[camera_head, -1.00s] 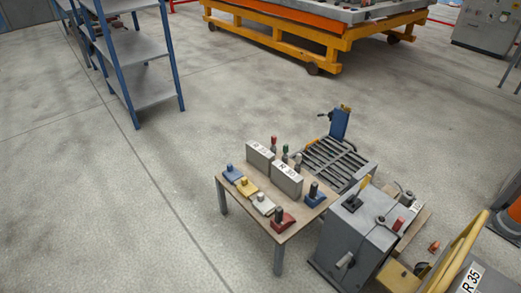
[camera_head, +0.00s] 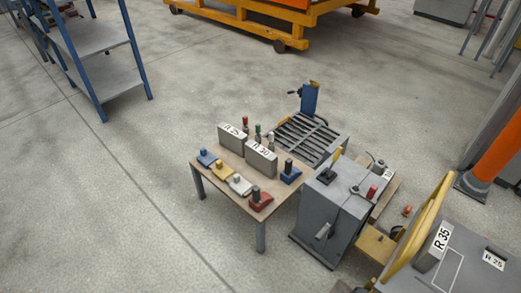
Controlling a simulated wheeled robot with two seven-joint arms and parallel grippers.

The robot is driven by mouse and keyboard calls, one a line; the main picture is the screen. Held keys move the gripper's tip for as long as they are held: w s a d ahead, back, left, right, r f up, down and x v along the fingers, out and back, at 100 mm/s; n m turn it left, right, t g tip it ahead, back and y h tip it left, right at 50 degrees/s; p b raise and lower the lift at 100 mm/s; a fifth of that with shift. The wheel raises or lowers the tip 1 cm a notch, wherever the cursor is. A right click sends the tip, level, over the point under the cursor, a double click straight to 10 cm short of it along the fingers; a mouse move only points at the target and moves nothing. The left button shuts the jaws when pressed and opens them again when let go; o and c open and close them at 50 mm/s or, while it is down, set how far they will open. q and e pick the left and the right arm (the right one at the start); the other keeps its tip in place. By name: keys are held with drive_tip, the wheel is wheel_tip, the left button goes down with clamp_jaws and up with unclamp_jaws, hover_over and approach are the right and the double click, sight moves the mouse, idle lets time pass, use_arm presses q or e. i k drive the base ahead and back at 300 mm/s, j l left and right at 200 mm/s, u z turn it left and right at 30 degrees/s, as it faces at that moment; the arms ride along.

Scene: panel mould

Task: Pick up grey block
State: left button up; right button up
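Two grey blocks stand upright side by side on a small wooden-topped table (camera_head: 227,186) in the head view. The rear-left block (camera_head: 231,143) has a white label that is hard to read. The front-right block (camera_head: 259,163) has a white label that seems to read R 30. Another grey block (camera_head: 431,253), labelled R 35, is on a grey surface at the lower right, beside a yellow curved bar. Neither of my grippers shows in this view.
Small blue, yellow, white and red pieces with knobs line the table's front. Behind the table is a slatted grey stand (camera_head: 306,137). A grey machine (camera_head: 331,216) stands close at its right. A blue shelf (camera_head: 97,58) is at the upper left. The floor left of the table is clear.

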sight(230, 138)
drive_tip(key=i+j+z, duration=0.15)
drive_tip(key=z, duration=0.55)
drive_tip(key=i+j+z, duration=0.35)
drive_tip(key=j, duration=0.35)
drive_tip(key=i+j+z, duration=0.2)
drive_tip(key=j, duration=0.2)
drive_tip(key=i+j, duration=0.15)
drive_tip(key=j, duration=0.25)
drive_tip(key=i+j, duration=0.2)
drive_tip(key=j, duration=0.2)
drive_tip(key=i+j, duration=0.15)
drive_tip(key=j, duration=0.2)
drive_tip(key=z, duration=0.05)
